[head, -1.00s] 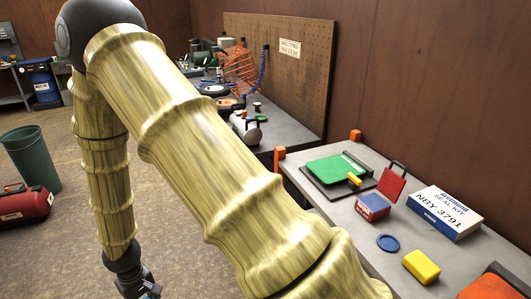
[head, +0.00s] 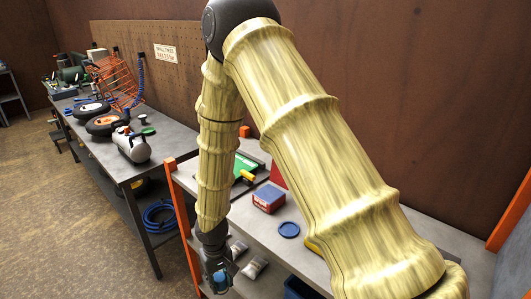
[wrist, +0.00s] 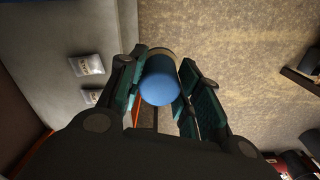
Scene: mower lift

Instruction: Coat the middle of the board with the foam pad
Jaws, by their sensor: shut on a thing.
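My gripper (head: 219,282) hangs low in front of the bench, jaws shut on a rounded blue piece. In the wrist view the gripper (wrist: 163,100) has its fingers on both sides of this blue piece (wrist: 160,86), which has a tan band at its far end. It looks like the foam pad, but I cannot be sure. The green board (head: 243,163) lies on a dark base on the bench top, partly hidden behind my arm, with a yellow part at its near corner. The gripper is lower than the board and nearer to me.
A red and blue box (head: 268,199) and a blue disc (head: 289,230) sit on the bench. A yellow block (head: 312,245) is mostly behind my arm. Packets (head: 254,267) lie on the lower shelf. An orange post (head: 180,208) stands at the bench's left corner.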

